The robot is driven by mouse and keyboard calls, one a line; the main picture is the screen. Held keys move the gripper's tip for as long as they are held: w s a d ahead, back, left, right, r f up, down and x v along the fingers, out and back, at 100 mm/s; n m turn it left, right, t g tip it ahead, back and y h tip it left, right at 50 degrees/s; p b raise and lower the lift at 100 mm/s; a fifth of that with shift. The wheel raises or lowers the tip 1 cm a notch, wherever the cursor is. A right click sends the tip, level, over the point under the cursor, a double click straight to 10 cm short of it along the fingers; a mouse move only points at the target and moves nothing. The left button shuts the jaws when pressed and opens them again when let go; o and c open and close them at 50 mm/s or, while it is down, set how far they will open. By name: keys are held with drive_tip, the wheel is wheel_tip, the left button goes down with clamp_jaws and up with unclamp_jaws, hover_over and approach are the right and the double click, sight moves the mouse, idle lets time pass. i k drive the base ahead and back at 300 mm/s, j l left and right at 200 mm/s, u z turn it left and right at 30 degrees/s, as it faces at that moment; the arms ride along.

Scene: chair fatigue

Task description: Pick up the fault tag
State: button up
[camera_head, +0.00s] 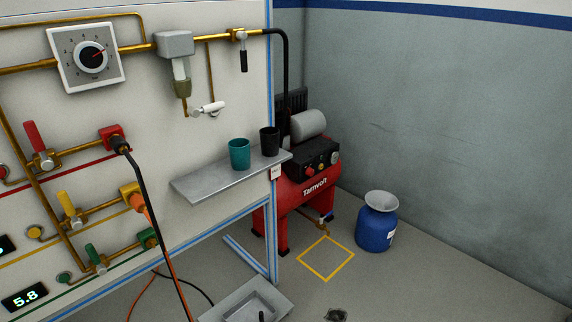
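No item is clearly readable as the fault tag. A small pale label with a reddish mark (276,172) is at the panel's right edge, just below the end of the grey shelf (215,182); it is too small to tell whether it is the tag. A teal cup (239,154) and a black cup (269,141) stand upright on the shelf. My gripper is not in view.
A panel with pipes, valves and hoses fills the left. A red compressor (300,194) stands behind its right edge. A blue container (376,228) stands on the floor beside a yellow floor square (343,272). A grey tray (278,299) is at the bottom.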

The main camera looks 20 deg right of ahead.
sight(275, 173)
drive_tip(key=i+l+u, duration=0.1)
drive_tip(key=l, duration=0.7)
drive_tip(key=i+l+u, duration=0.1)
drive_tip(key=l, duration=0.75)
drive_tip(key=i+l+u, duration=0.1)
drive_tip(key=l, duration=0.7)
drive_tip(key=i+l, duration=0.25)
drive_tip(key=l, duration=0.2)
drive_tip(key=i+l+u, duration=0.1)
drive_tip(key=i+l, duration=0.15)
drive_tip(key=l, duration=0.15)
